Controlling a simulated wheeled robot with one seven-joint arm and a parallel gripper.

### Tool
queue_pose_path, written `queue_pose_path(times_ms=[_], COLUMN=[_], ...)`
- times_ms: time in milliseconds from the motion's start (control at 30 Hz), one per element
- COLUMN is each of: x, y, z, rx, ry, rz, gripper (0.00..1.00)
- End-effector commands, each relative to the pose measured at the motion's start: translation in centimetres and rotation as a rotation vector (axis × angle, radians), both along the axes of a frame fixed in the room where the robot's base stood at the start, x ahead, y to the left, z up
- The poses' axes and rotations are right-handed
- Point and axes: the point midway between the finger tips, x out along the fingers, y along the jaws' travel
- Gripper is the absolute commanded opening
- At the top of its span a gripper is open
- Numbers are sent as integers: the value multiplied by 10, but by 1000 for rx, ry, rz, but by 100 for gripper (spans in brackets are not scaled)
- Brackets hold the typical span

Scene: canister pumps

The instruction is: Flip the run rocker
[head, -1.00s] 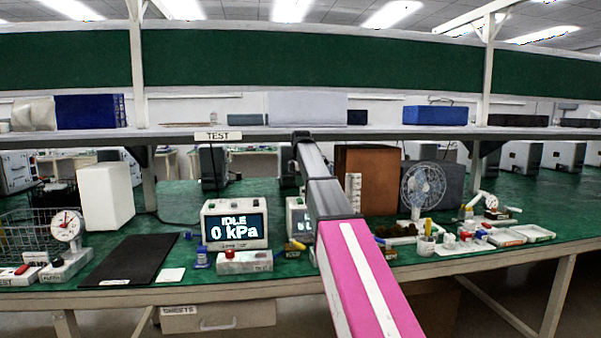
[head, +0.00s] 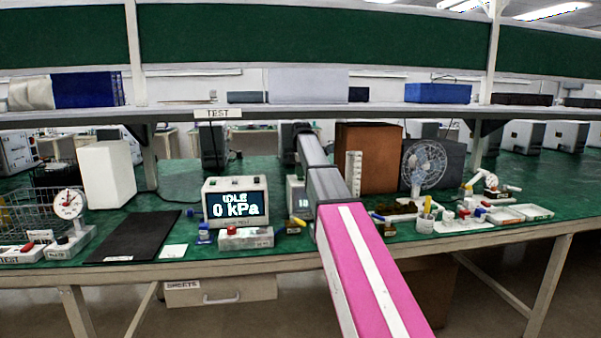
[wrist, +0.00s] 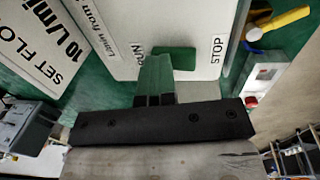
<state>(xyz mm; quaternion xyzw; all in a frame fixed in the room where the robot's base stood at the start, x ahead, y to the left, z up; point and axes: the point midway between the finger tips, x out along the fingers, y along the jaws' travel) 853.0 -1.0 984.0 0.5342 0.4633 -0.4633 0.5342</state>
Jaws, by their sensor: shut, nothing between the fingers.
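In the wrist view, the run rocker (wrist: 176,58) is a green block on a pale panel (wrist: 107,35), between the printed words RUN and STOP. My gripper (wrist: 155,62) is shut and empty, its fingertips at the RUN side of the rocker, overlapping its edge. I cannot tell whether they touch it. The fingers hide part of the RUN end, and the rocker's tilt is not clear. In the head view, my arm hides my gripper and the rocker.
A sign (wrist: 45,45) reading SET FLOW and 10 L/min lies left in the wrist view. A yellow-handled tool (wrist: 280,22) is at upper right. In the head view, a display box (head: 235,228) reads IDLE 0 kPa, left of my arm. A black mat (head: 135,237) lies further left.

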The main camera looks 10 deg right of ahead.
Motion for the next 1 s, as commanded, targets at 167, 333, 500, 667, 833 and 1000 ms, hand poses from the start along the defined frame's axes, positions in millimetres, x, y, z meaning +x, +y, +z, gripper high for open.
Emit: queue_pose_path(times_ms=[167, 333, 500, 667, 833, 1000], x=[-2, -6, -15, -19, -18, -17], y=[0, 0, 0, 0, 0, 0], z=[-3, -3, -2, 0, 1, 2], rx=[0, 0, 0, 0, 0, 0], ry=[4, 6, 9, 8, 6, 4], rz=[0, 0, 0, 0, 0, 0], gripper=[0, 0, 0, 0, 0, 0])
